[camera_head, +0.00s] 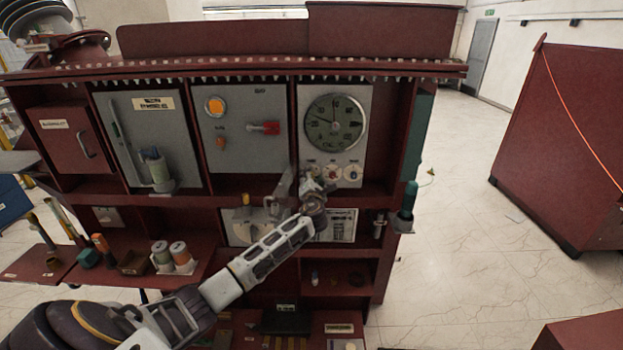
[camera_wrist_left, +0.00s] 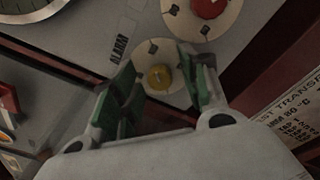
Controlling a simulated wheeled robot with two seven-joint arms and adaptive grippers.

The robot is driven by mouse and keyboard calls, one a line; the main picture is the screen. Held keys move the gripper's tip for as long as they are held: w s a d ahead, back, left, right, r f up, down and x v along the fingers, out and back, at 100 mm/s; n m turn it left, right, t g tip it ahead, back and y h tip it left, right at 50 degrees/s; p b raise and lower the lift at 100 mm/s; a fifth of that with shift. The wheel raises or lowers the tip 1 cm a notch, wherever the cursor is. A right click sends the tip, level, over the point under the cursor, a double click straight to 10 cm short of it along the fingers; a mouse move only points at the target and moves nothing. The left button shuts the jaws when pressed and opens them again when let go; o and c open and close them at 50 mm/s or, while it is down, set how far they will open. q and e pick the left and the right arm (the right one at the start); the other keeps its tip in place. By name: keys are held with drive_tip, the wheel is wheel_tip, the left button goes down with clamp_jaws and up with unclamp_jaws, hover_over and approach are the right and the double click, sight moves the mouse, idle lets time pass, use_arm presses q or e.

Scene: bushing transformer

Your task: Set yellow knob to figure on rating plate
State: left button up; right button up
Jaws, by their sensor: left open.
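The yellow knob (camera_wrist_left: 159,78) sits on a pale round dial with dark marks, beside the label "ALARM" on the gauge panel. My left gripper (camera_wrist_left: 165,84) is open, with a green-padded finger on either side of this knob; whether they touch it I cannot tell. In the head view the left gripper (camera_head: 311,180) is at the row of small dials under the big gauge and hides part of it. The plate also shows in the head view (camera_head: 342,228).
A red knob (camera_wrist_left: 208,7) is close to the yellow one. The big round gauge (camera_head: 336,121) is above the dials. A grey panel with a red handle (camera_head: 264,128) is to the left. Open floor (camera_head: 470,200) lies right of the cabinet.

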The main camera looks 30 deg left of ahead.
drive_tip(key=shift+d, duration=0.15)
use_arm(q)
clamp_jaws()
use_arm(e)
drive_tip(key=shift+d, duration=0.2)
use_arm(q)
drive_tip(key=shift+n+p, duration=0.3)
drive_tip(key=shift+n, duration=0.3)
use_arm(e)
drive_tip(key=shift+a+r, duration=0.15)
drive_tip(key=shift+r, duration=0.2)
use_arm(q)
drive_tip(key=shift+s+a+n+h, duration=0.1)
drive_tip(key=shift+n+h, duration=0.3)
drive_tip(key=shift+n, duration=7.7)
use_arm(e)
drive_tip(key=shift+f, duration=0.2)
drive_tip(key=shift+a, duration=0.1)
